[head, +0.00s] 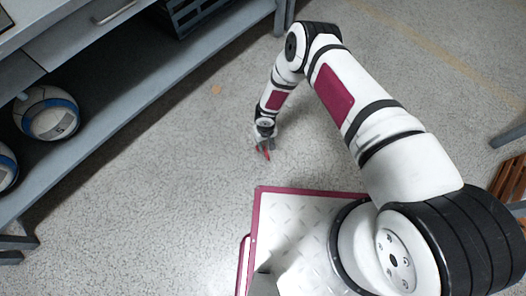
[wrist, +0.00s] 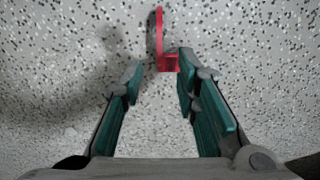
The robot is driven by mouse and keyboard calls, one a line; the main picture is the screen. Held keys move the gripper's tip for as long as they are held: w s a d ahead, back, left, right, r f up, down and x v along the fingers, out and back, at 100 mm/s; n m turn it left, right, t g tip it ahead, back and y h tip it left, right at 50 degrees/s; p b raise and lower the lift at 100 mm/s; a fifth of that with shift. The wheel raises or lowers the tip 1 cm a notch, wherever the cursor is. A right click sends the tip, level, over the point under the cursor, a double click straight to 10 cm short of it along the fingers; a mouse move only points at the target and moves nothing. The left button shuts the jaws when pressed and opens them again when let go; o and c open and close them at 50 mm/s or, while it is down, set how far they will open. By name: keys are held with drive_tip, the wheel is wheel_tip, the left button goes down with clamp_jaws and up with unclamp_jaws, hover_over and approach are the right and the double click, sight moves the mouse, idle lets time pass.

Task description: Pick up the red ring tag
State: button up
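The red ring tag (wrist: 160,42) is on the speckled floor in the wrist view, just past my fingertips. It looks like a thin upright strip with a small square part at its lower end. My gripper (wrist: 159,70) is open, with teal finger pads on both sides and bare floor between them. The tag's lower end is close to the right fingertip; I cannot tell whether they touch. In the head view, my gripper (head: 264,144) points down at the floor, and a bit of the red tag (head: 266,154) shows at its tip, partly hidden.
A grey shelf unit (head: 150,85) runs along the left, with a white and blue ball (head: 47,113) on its lower level. A brown slatted object (head: 510,180) is at the right. The floor around my gripper is clear.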

drive_tip(key=shift+f+b, duration=1.85)
drive_tip(key=shift+f, duration=1)
drive_tip(key=shift+c, duration=0.5)
clamp_jaws()
